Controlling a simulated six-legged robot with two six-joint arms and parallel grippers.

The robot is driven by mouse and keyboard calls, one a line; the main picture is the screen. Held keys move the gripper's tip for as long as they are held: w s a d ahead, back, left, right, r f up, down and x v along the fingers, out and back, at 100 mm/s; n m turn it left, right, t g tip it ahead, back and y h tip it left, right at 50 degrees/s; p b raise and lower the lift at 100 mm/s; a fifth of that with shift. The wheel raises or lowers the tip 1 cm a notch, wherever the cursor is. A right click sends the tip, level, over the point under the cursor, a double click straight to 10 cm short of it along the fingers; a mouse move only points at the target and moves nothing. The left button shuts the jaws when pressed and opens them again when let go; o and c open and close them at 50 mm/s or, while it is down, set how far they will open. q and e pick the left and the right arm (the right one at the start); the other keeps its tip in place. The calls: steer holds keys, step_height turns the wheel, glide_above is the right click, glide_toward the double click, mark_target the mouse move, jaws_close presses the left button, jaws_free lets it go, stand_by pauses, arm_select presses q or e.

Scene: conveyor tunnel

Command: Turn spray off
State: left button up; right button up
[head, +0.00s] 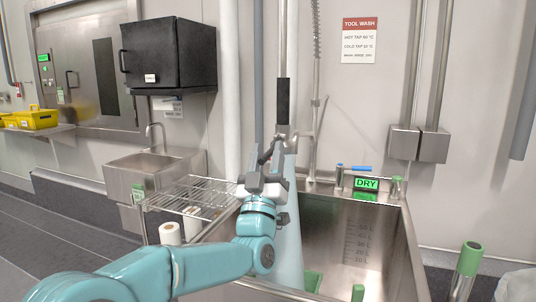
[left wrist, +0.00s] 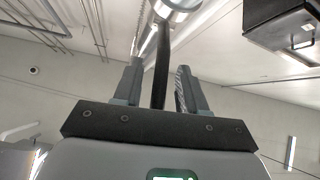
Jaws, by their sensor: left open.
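The spray unit hangs over the sink with a black grip (head: 283,101) on a steel pipe. A pale blue cone of water (head: 288,245) comes down from it into the steel sink (head: 408,240). My left gripper (head: 270,152) is up at the lower end of the spray unit, partly covering it. In the left wrist view the two fingers (left wrist: 157,88) are apart, with a dark bar (left wrist: 161,65) seen between them; I cannot tell if they touch it. A round silver part (left wrist: 176,6) is above. My right gripper is not in view.
A green "DRY" display (head: 367,184) and a blue-handled tap (head: 361,168) are at the sink's back edge. A wire rack (head: 190,192) and a small basin (head: 150,166) stand to the left. A green-topped cylinder (head: 470,258) stands at the right.

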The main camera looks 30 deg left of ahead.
mark_target(268, 152)
arm_select(q)
jaws_close()
steer(key=shift+s+r+g+h+p, duration=0.15)
steer(key=shift+r+g+h+p, duration=0.25)
steer(key=shift+r+p, duration=0.45)
step_height(268, 152, up, 5)
steer(key=g+h+p, duration=0.1)
steer(key=g+p, duration=0.1)
steer(key=p, duration=0.4)
steer(key=m+g+h+p, duration=0.1)
steer(key=g+p, duration=0.2)
steer(key=p, duration=0.4)
steer(key=shift+f+m+h, duration=0.2)
steer(key=shift+m+h, duration=0.1)
steer(key=shift+h, duration=0.1)
steer(key=w+r+g+p, duration=0.1)
steer(key=g+p, duration=0.1)
steer(key=p, duration=0.7)
steer(key=w+r+g+h+p, duration=0.1)
steer(key=g+p, duration=0.1)
steer(key=p, duration=0.7)
steer(key=shift+a+r+m+g, duration=0.1)
steer(key=shift+a+m+g, duration=0.1)
steer(key=shift+m+g, duration=0.1)
steer(key=shift+w+f+p, duration=0.1)
steer(key=shift+f+p, duration=0.1)
steer(key=shift+p, duration=0.55)
